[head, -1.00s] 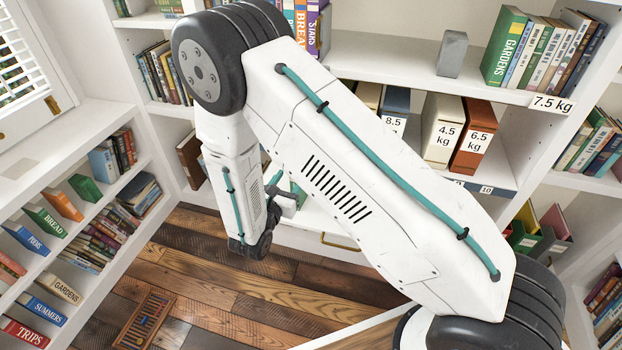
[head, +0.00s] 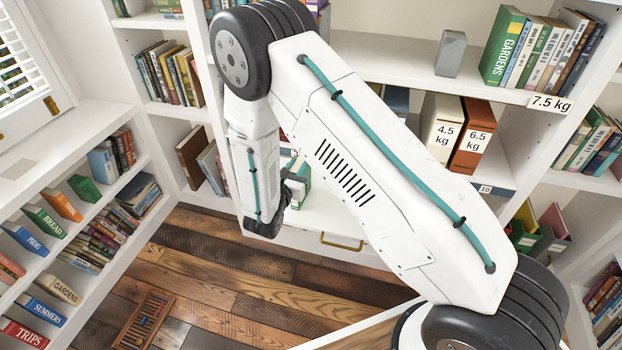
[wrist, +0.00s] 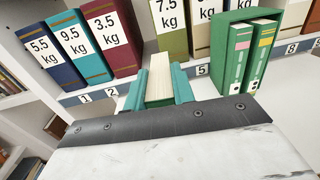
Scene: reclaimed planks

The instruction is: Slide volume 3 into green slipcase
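In the wrist view, my gripper (wrist: 159,88) has its teal fingers on both sides of a book with cream page edges and green covers (wrist: 160,78). The book stands out ahead of the fingers; its spine and any number are hidden. The green slipcase (wrist: 224,50) stands to the right of the held book, apart from it.
Weight-marked binders stand behind in the wrist view, including a blue 9.5 kg one (wrist: 77,55) and an olive 7.5 kg one (wrist: 172,28). A numbered strip (wrist: 90,97) runs below them. The white surface right of my gripper (wrist: 285,105) is clear.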

